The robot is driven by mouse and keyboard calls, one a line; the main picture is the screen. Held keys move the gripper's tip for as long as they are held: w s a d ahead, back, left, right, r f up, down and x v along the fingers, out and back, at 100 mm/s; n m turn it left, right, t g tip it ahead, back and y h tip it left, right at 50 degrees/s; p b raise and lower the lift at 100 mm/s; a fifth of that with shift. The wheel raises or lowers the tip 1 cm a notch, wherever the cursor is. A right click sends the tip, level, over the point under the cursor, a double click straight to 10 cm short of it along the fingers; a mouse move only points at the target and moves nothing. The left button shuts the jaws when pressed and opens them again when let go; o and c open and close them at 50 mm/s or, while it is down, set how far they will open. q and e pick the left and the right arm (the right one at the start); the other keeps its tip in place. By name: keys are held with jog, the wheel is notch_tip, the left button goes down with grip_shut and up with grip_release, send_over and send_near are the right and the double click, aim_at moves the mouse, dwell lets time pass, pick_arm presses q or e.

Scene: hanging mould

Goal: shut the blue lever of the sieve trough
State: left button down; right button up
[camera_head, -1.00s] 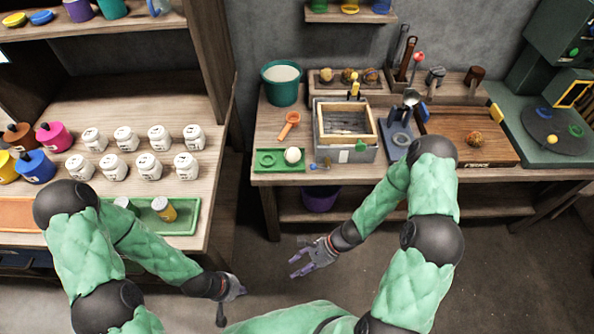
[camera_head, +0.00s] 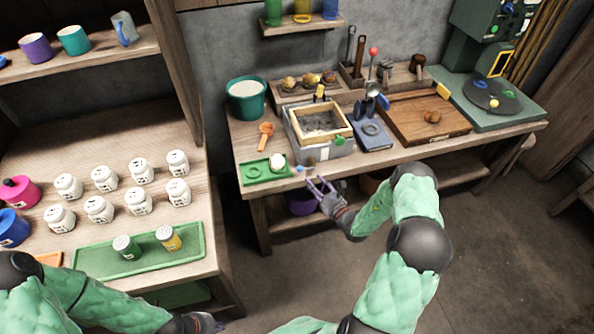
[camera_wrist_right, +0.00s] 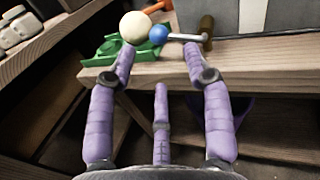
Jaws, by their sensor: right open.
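The grey sieve trough (camera_head: 345,150) with its wooden-framed sieve (camera_head: 322,121) stands near the front of the workbench. Its lever has a small blue ball knob (camera_head: 300,169) at the trough's front left corner. In the right wrist view the blue knob (camera_wrist_right: 158,35) sits on a metal rod sticking out to the left from a brass pivot (camera_wrist_right: 207,32). My right gripper (camera_head: 318,184) is open and empty just in front of the bench edge, below the knob. In the wrist view the knob appears beyond and between its fingertips, apart from them. My left gripper (camera_head: 208,322) is low at the bottom edge, partly cut off.
A green tray (camera_head: 255,171) with a white ball (camera_head: 277,161) lies left of the lever. An orange scoop (camera_head: 265,134) and teal bucket (camera_head: 247,98) are behind it. A blue stand (camera_head: 372,134) is right of the trough. The bench's front edge (camera_wrist_right: 270,50) lies close to my right fingers.

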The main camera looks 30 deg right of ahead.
aim_at(300, 168)
jog(key=w, duration=0.3)
jog(key=w+b, duration=0.1)
jog(key=w, duration=0.2)
jog(key=w+a+b, duration=0.1)
jog(key=w, duration=0.2)
jog(key=shift+w, duration=0.3)
